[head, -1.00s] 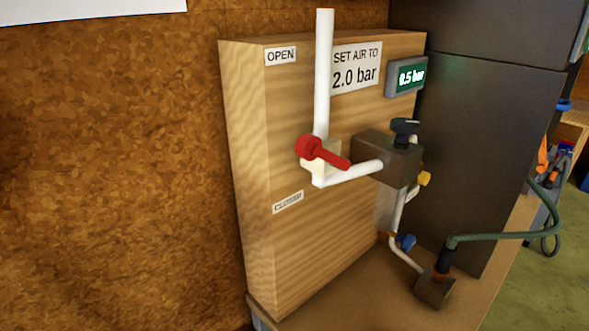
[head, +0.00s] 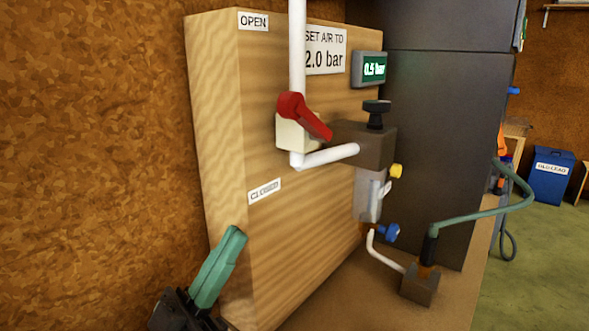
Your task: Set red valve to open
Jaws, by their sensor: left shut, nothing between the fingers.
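The red valve (head: 305,116) is a red lever on a cream block (head: 297,137), on the white pipe at the front of the wooden panel (head: 215,110). Its handle slants down to the right from its hub. The OPEN label (head: 254,21) is above it to the left, and the CLOSED label (head: 264,191) is below it to the left. My left gripper (head: 238,232) has green fingers, shut and empty, at the lower left, below the CLOSED label and well apart from the valve. My right gripper is out of view.
A brown block with a black knob (head: 377,112) stands right of the valve. A display (head: 370,69) reads 0.5 bar. A dark cabinet (head: 440,140) stands behind. A green hose (head: 490,215) runs from a small block on the bench. The space left of the panel is clear.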

